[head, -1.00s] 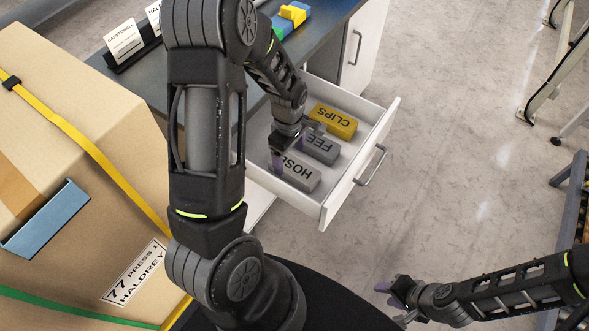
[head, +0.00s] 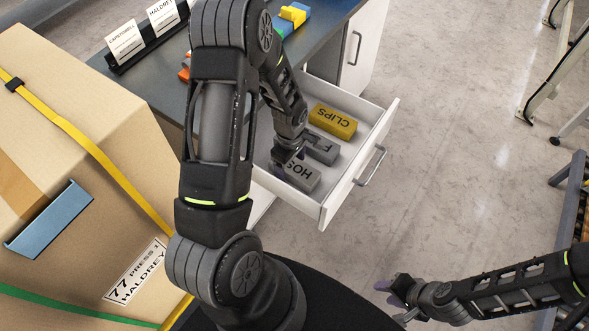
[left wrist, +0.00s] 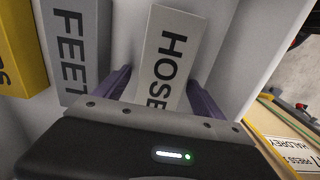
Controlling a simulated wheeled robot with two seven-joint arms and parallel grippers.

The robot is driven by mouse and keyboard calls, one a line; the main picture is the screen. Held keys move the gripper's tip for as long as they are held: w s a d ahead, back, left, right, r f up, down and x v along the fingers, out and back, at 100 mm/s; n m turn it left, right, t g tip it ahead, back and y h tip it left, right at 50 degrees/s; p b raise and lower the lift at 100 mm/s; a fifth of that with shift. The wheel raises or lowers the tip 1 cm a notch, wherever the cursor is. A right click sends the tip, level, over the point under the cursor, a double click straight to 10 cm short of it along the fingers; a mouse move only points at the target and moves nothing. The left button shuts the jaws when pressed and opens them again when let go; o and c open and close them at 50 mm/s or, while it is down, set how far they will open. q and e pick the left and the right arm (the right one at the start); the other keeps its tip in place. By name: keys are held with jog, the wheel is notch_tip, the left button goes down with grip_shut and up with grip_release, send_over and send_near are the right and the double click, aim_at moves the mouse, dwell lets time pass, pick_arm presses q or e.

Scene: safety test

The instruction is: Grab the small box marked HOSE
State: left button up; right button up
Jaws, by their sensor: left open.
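The small grey box marked HOSE (head: 304,174) lies in the open white drawer, at its near end. My left gripper (head: 283,166) is over its left part and hides some of the lettering. In the left wrist view the HOSE box (left wrist: 172,52) shows between the two purple fingers of my left gripper (left wrist: 160,98), which is open, with a finger on each side. A gap shows beside the left finger; whether the right finger touches the box I cannot tell. My right gripper (head: 396,299) is low at the right, over the floor, away from the drawer; its jaw gap is unclear.
A grey box marked FEET (head: 321,149) lies beside the HOSE box, and a yellow box marked CLIPS (head: 333,121) lies beyond it. The drawer's front panel (head: 361,163) stands at the right. A large strapped carton (head: 90,190) fills the left.

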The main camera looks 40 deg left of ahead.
aim_at(291, 164)
dwell(0.3)
pick_arm(q)
jog(key=c, duration=1.6)
jog(key=shift+o, duration=0.2)
notch_tip(291, 164, up, 10)
jog(key=shift+r, duration=0.1)
